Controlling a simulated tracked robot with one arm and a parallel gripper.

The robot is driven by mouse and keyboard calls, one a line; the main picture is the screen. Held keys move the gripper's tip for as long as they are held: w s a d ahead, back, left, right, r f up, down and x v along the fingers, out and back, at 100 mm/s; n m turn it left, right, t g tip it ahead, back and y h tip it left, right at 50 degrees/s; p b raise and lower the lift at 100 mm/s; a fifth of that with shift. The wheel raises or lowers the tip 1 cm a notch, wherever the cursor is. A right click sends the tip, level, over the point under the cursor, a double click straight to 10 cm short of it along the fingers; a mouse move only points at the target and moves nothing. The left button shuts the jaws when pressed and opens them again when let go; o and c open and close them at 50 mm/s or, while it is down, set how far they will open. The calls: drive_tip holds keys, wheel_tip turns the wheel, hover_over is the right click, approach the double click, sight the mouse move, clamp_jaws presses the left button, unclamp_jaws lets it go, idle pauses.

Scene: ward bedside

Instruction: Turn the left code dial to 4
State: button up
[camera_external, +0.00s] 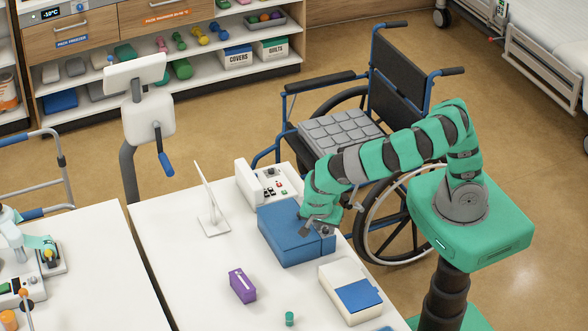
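A blue box (279,238) sits on the white table, and a seam runs down near its right end. My gripper (317,231) points down at the top right part of this box, close to it or touching it. I cannot tell whether its fingers are open or shut, or whether they hold anything. No code dial can be made out. My gripper and wrist hide part of the box, and the number set on a dial cannot be read.
Around the box on the white table (185,243) are a white device with buttons (249,184), a thin white stand (211,210), a purple box (242,286), a small green cylinder (290,319) and a cream case with a blue panel (336,284). A wheelchair (399,78) stands behind.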

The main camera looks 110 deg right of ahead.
drive_tip(key=v, duration=1.3)
drive_tip(key=shift+r+b, duration=0.3)
drive_tip(key=shift+b, duration=0.1)
drive_tip(key=shift+w+a, duration=0.1)
drive_tip(key=shift+w, duration=0.05)
drive_tip(key=w+a+r+n+t+b, duration=0.1)
drive_tip(key=w+r+n+t, duration=0.2)
drive_tip(key=r, duration=0.4)
drive_tip(key=w+a+r+n+t, duration=0.1)
drive_tip(key=r+n+t, duration=0.2)
drive_tip(key=r+n, duration=0.35)
drive_tip(key=w+a+r+n+t+b, duration=0.1)
drive_tip(key=w+r+n+t, duration=0.2)
drive_tip(key=r, duration=0.5)
drive_tip(key=s+a+r+n+t+y, duration=0.1)
drive_tip(key=s+r+n+t, duration=0.1)
drive_tip(key=r, duration=0.6)
drive_tip(key=s+a+r+n+t+y+b, duration=0.1)
drive_tip(key=s+r+n+t, duration=0.1)
drive_tip(key=r+n+t, duration=0.2)
drive_tip(key=s+a+r+n+t+y, duration=0.1)
drive_tip(key=s+a+r+n+t, duration=0.1)
drive_tip(key=r+n, duration=0.6)
wheel_tip(320, 180, up, 6)
drive_tip(key=shift+s+f+t, duration=0.1)
drive_tip(key=shift+s+t, duration=0.25)
drive_tip(key=shift+t, duration=0.45)
drive_tip(key=shift+n, duration=0.25)
